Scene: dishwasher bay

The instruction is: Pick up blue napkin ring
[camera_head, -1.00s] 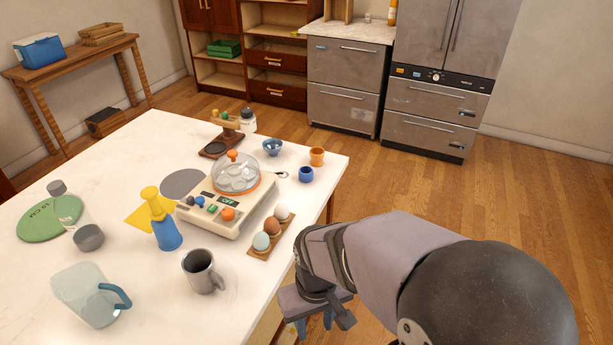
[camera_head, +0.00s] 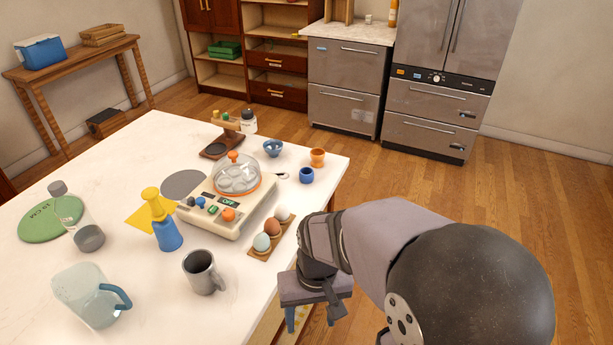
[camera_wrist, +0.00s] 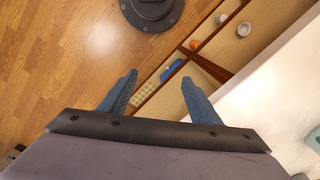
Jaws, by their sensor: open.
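The blue napkin ring (camera_head: 306,176) appears to be the small blue ring-like piece standing near the table's far right edge, in front of an orange cup-like piece. I cannot make it out in the wrist view. My gripper (camera_head: 310,318) hangs beside the table's right edge, pointing down, well nearer to me than the ring and apart from it. In the wrist view, my gripper (camera_wrist: 159,77) shows two blue fingers spread wide with nothing between them.
The wrist view shows floor and open shelving (camera_wrist: 239,48) below the white tabletop (camera_wrist: 275,95).

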